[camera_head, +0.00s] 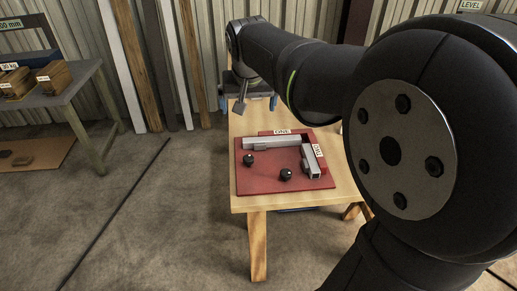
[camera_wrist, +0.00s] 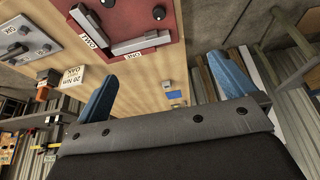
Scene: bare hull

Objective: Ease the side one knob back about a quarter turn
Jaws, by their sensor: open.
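A dark red board (camera_head: 262,182) lies on a wooden table. A pale bar (camera_head: 270,143) runs along its back by the label ONE (camera_head: 282,131). A shorter bar (camera_head: 311,163) runs down its right side by the label TWO. The side one knob (camera_head: 249,160) is a black ball near the left end of the back bar; it also shows in the wrist view (camera_wrist: 158,12). A second black knob (camera_head: 286,174) sits near the front of the right bar. My gripper (camera_head: 247,103), with blue fingers, is behind the board, apart from it. The wrist view shows it open and empty (camera_wrist: 165,88).
A side table (camera_head: 62,90) with wooden blocks (camera_head: 54,77) stands at the left. Planks (camera_head: 128,60) lean on the wall. My arm hides the right part of the head view. In the wrist view, a grey plate (camera_wrist: 22,45) with knobs lies at the left.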

